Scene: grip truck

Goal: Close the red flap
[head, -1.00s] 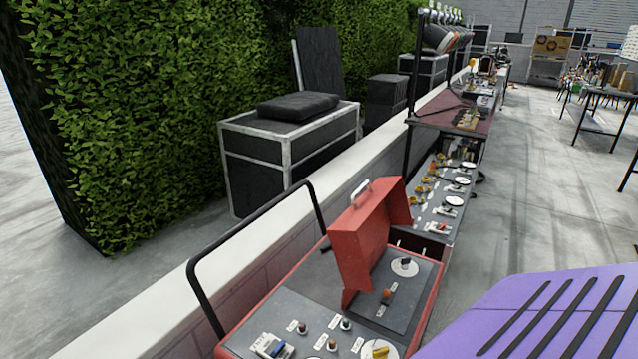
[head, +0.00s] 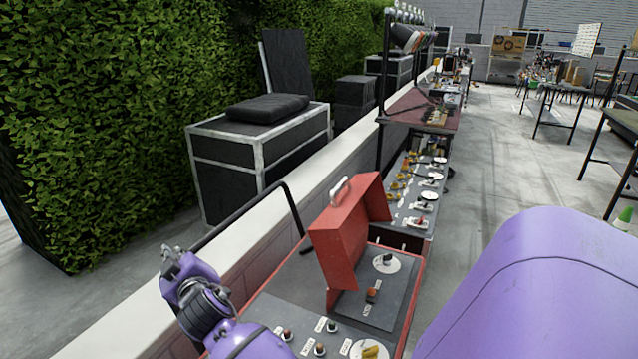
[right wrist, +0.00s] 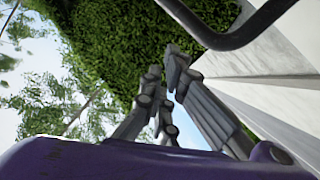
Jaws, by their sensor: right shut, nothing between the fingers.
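The red flap (head: 340,232) stands raised on the console (head: 405,310), like a box lid with side walls. A pale handle (head: 340,190) sits on its top edge. Below it, to the right, a dark panel (head: 350,308) with a white round dial lies uncovered. My right gripper (head: 171,252) is left of the flap, apart from it, near the black rail. In the right wrist view its fingers (right wrist: 164,66) are together and empty, with hedge and sky behind. The flap is not visible there. My left gripper is not in view.
A black rail (head: 290,205) rises along the console's left side; it also crosses the right wrist view's upper right (right wrist: 235,38). A white-topped low wall (head: 240,225) runs behind the console. Knobs and switches (head: 320,348) fill the near panel. Open floor (head: 500,180) lies to the right.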

